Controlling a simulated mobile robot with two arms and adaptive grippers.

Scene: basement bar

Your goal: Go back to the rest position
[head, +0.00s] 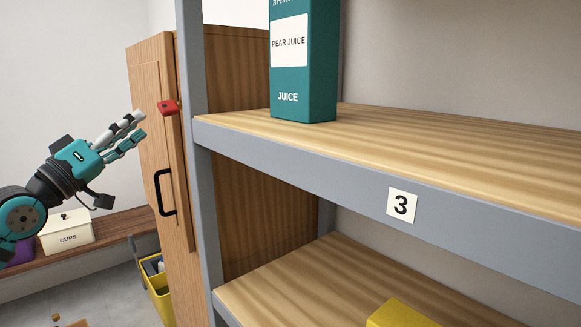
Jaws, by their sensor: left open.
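My left gripper (125,131) shows at the left of the head view. Its arm comes in from the left edge, and its fingers point right and up towards the shelving unit. The gripper is open and nothing shows between its fingers. A small red object (168,107) appears beside the fingertips, in front of the wooden door; I cannot tell whether it is fixed there. A teal pear juice carton (303,85) stands upright on the upper shelf (420,141), apart from the gripper. My right gripper is not in view.
A yellow item (400,315) sits on the lower shelf.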

